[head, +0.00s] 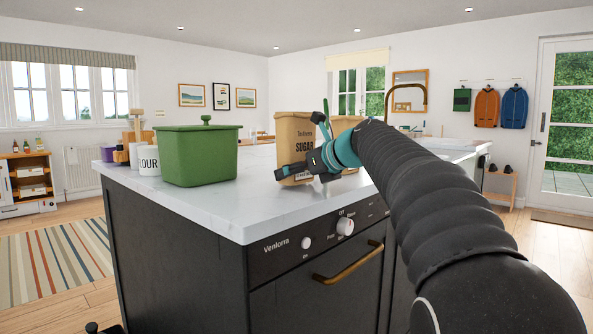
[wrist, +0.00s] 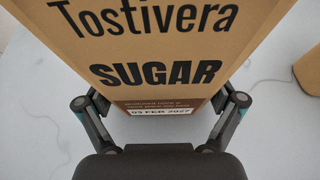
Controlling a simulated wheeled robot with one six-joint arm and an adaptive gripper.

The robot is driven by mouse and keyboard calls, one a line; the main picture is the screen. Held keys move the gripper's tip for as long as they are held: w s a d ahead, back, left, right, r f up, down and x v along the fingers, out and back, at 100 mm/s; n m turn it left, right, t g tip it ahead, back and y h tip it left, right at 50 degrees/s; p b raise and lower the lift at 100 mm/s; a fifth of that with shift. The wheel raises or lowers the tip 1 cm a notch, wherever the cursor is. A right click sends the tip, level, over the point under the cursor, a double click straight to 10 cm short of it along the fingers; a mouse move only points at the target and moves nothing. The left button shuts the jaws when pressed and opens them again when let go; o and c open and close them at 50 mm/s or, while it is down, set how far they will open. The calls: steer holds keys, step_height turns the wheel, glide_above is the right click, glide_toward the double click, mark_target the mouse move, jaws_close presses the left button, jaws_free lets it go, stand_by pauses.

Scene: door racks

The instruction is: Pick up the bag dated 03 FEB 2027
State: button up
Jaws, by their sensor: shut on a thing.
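A brown paper sugar bag (head: 295,132) stands upright at the island counter, left of my arm. In the wrist view the bag (wrist: 155,72) reads "Tostivera SUGAR" with the date 03 FEB 2027 on a strip near its bottom. My gripper (head: 312,166) is shut on this bag, low down, with a finger on each side of it in the wrist view. The fingers hide part of its lower front in the head view. I cannot tell whether its base touches the counter.
A second brown bag (head: 346,124) stands just behind and right, partly hidden; its corner shows in the wrist view (wrist: 308,70). A green lidded bin (head: 198,156) and a white flour canister (head: 149,161) stand left on the pale counter (head: 255,205). The counter's front is clear.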

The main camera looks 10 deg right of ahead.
mark_target(305, 149)
step_height(305, 149, up, 4)
steer(key=shift+r+p, duration=0.15)
steer(key=shift+p, duration=0.8)
steer(key=shift+w+d+r+p, duration=0.9)
steer(key=shift+d+r, duration=0.1)
steer(key=shift+d, duration=0.7)
steer(key=shift+w+d+r+p, duration=0.95)
steer(key=shift+d+r, duration=0.1)
steer(key=shift+d, duration=0.7)
steer(key=shift+w+d+r+p, duration=0.9)
steer(key=shift+d+r, duration=0.1)
steer(key=shift+d, duration=0.7)
